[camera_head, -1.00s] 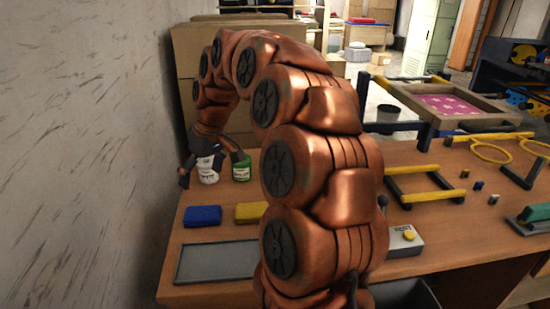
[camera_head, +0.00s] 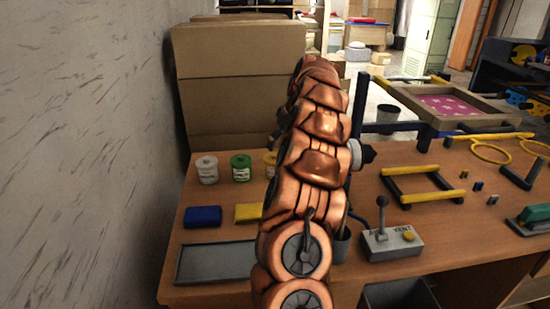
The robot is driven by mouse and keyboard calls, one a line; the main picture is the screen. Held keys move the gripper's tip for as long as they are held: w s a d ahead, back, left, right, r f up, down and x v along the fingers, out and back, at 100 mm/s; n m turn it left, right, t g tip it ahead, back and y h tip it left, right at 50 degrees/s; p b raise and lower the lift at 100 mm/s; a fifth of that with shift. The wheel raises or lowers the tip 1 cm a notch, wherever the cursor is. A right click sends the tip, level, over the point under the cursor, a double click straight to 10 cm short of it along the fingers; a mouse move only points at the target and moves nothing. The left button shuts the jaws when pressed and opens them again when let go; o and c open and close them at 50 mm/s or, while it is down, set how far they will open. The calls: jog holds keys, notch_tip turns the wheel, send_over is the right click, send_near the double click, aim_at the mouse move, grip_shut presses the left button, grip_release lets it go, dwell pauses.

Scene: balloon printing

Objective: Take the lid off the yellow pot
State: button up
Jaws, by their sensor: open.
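The yellow pot (camera_head: 270,164) stands at the back left of the table, at the right end of a row of pots. Only its left edge shows past my copper arm, so I cannot tell how its lid sits. A green pot (camera_head: 241,168) and a white pot (camera_head: 207,170) stand upright to its left. My gripper is hidden behind my own arm. Small dark parts stick out on both sides of the arm, but I cannot make out fingers or anything held.
A blue block (camera_head: 203,216) and a yellow block (camera_head: 250,212) lie in front of the pots, with a grey tray (camera_head: 214,263) nearer. A lever box marked VENT (camera_head: 391,243) is right of my arm. Cardboard boxes (camera_head: 240,75) rise behind; a wall is at left.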

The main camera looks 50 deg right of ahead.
aim_at(276, 155)
jog(key=shift+p+x, duration=1.1)
jog(key=shift+x, duration=2.15)
jog(key=shift+d, duration=0.15)
jog(key=c, duration=0.8)
